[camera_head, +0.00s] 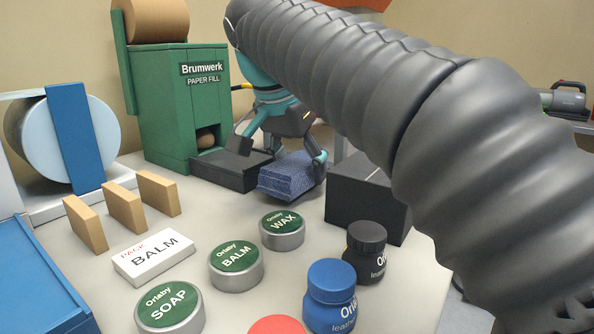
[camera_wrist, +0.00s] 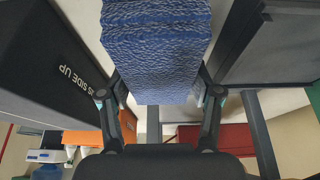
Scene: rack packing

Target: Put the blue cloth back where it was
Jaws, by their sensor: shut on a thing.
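The blue cloth (camera_head: 287,178) is a folded, textured block in the head view, near the far edge of the white table. My gripper (camera_head: 281,154) is shut on it from behind, with a finger on either side. In the wrist view the cloth (camera_wrist: 157,52) fills the upper middle between the two fingers of my gripper (camera_wrist: 160,98). It sits between a low black box or tray (camera_head: 228,166) on the left and a taller dark box (camera_head: 368,200) on the right. Whether its underside touches the table cannot be told.
A green paper-fill dispenser (camera_head: 180,105) stands behind on the left. Three round tins, including the WAX tin (camera_head: 282,230), a white BALM carton (camera_head: 153,257) and dark blue (camera_head: 330,297) and black (camera_head: 365,252) jars stand in front. Tan blocks (camera_head: 124,207) stand at left.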

